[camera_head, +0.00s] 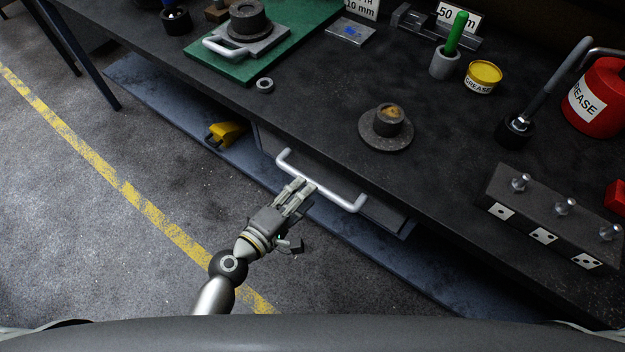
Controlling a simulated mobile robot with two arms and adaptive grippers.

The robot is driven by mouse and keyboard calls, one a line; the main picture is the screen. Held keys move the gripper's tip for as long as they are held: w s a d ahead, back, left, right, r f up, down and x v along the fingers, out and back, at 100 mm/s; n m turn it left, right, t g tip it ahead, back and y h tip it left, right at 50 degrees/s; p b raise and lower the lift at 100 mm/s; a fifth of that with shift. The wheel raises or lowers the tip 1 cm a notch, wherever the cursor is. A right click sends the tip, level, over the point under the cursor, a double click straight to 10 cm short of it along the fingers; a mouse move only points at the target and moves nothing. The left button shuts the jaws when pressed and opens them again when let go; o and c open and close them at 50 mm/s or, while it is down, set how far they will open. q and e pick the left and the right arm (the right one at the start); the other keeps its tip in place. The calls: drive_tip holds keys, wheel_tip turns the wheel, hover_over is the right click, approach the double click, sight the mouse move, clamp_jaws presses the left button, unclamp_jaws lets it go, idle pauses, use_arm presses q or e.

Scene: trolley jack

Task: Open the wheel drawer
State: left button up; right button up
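The wheel drawer (384,213) sits under the front edge of the dark workbench. Its silver bar handle (342,197) stands out from the front. The drawer looks shut or nearly so; its inside does not show. My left gripper (302,184) is at the handle, left of the bar's middle. Its fingertips overlap the bar and seem to touch it. The two fingers lie close together, and I cannot tell whether they are closed around the bar. My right gripper is not in view.
The workbench top holds a flanged hub (387,129), a grease tin (483,77), a green-handled brush in a cup (445,64) and a block with studs (548,220). A yellow object (227,132) lies on the lower shelf (165,95). The floor before the drawer is clear.

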sight(313, 182)
use_arm(q)
drive_tip(key=x, duration=0.4)
drive_tip(key=shift+w+d+f, duration=0.1)
drive_tip(key=shift+w+d, duration=0.15)
drive_tip(key=shift+w, duration=0.05)
clamp_jaws()
